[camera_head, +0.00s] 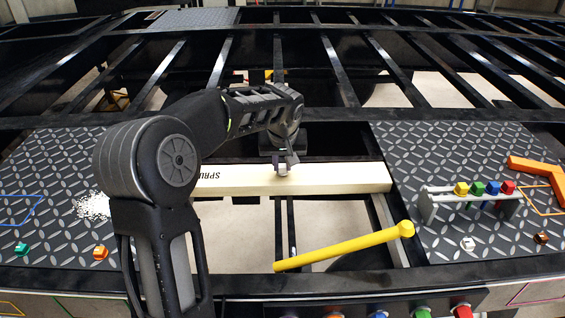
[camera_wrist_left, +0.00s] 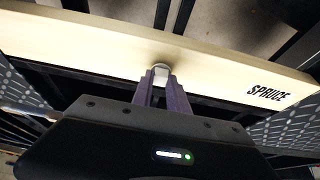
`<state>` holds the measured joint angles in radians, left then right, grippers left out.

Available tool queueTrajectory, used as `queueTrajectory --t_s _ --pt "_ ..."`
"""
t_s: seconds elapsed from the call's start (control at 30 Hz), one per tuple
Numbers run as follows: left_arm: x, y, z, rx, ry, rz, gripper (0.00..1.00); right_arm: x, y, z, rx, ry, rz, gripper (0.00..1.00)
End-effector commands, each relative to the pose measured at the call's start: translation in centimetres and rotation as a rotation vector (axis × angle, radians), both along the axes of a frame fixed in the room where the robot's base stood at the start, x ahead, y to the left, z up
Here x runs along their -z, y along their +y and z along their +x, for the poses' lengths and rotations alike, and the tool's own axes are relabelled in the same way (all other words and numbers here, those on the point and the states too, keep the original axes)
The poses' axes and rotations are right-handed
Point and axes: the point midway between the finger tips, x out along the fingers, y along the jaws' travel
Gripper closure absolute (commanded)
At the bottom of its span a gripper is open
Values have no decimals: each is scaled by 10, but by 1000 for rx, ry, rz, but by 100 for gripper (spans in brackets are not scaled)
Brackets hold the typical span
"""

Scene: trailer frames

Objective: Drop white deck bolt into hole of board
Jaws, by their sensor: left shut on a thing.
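The pale board (camera_head: 340,178), lettered SPRUCE, lies across the black frame between two tread plates; it also shows in the left wrist view (camera_wrist_left: 85,40). My left gripper (camera_head: 282,167) is at the board's middle, near its far edge. Its fingers (camera_wrist_left: 160,90) are shut on the white deck bolt (camera_wrist_left: 160,74), which is right at the board's edge in that view. The hole is not clearly visible, and I cannot tell whether the bolt's tip is inside it. My right gripper is not in view.
A yellow mallet-like bar (camera_head: 345,248) lies in front of the board. A rack (camera_head: 470,205) with several coloured bolts and an orange angle piece (camera_head: 540,170) are on the right plate (camera_head: 420,150). White granules (camera_head: 93,206) lie left of my arm. Open gaps lie between the frame's beams.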

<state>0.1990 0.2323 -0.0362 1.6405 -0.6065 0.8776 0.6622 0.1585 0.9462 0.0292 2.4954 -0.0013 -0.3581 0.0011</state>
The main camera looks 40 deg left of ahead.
Motion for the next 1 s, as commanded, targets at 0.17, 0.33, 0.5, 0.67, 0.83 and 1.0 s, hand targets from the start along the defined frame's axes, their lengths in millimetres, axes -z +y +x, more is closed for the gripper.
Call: queueTrajectory --t_s 0.17,0.33,0.5,0.67,0.83,1.0 --pt "6 0 0 0 1 1 100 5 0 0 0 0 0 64" --pt "7 0 0 0 1 1 77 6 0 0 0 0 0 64" --pt "7 0 0 0 1 1 63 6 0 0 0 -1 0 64" --pt "7 0 0 0 1 1 55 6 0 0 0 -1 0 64" --pt "7 0 0 0 1 0 55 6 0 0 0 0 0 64" --pt "-2 -2 -2 1 -1 1 55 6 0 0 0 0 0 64"
